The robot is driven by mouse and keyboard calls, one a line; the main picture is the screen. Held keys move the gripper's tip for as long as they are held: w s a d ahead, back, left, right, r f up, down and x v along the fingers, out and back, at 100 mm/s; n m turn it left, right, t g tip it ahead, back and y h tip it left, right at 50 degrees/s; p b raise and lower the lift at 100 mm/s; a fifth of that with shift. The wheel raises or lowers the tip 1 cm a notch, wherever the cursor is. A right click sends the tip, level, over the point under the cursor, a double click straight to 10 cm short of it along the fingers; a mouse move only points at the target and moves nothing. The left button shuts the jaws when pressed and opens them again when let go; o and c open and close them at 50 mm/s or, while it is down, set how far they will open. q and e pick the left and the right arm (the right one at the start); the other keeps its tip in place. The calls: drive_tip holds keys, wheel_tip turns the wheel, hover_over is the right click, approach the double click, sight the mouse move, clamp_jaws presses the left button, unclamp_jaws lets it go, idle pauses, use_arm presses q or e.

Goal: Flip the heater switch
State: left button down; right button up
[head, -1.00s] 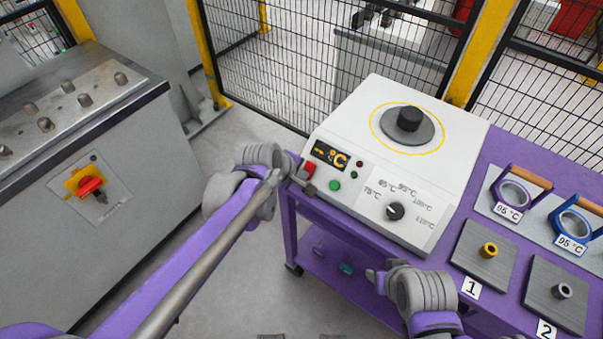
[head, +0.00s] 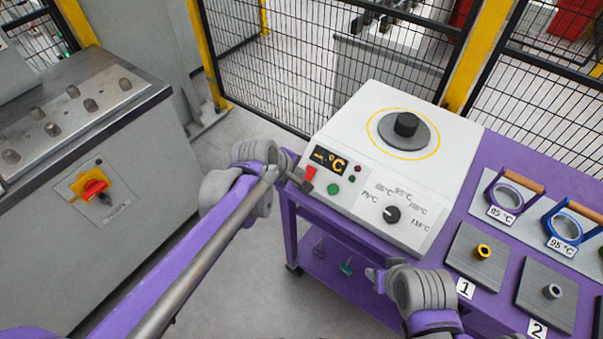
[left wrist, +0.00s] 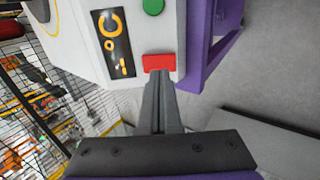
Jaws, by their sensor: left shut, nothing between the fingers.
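The heater (head: 385,165) is a white box with a round plate on top and a sloped front panel. Its red switch (head: 309,174) sits at the left end of that panel, below the lit display (head: 329,160). My left gripper (head: 302,185) is shut and empty, with its fingertips at the switch's lower edge. In the left wrist view the shut fingertips (left wrist: 158,76) are right at the red switch (left wrist: 159,62); I cannot tell whether they touch it. The switch's tilt is unclear.
A green button (head: 333,188) and a black dial (head: 392,214) are on the same panel. The heater stands on a purple cart (head: 493,160) with ring tools and numbered plates to the right. A grey cabinet with a red-yellow switch (head: 92,188) stands at left; a mesh fence is behind.

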use_arm(q)
drive_tip(key=p+v, duration=0.1)
drive_tip(key=v, duration=1)
drive_tip(key=shift+r, duration=0.55)
use_arm(e)
drive_tip(key=shift+v, duration=1.1)
use_arm(q)
drive_tip(key=shift+d, duration=0.1)
use_arm(e)
drive_tip(key=shift+w+r, duration=0.1)
drive_tip(key=shift+w, duration=0.1)
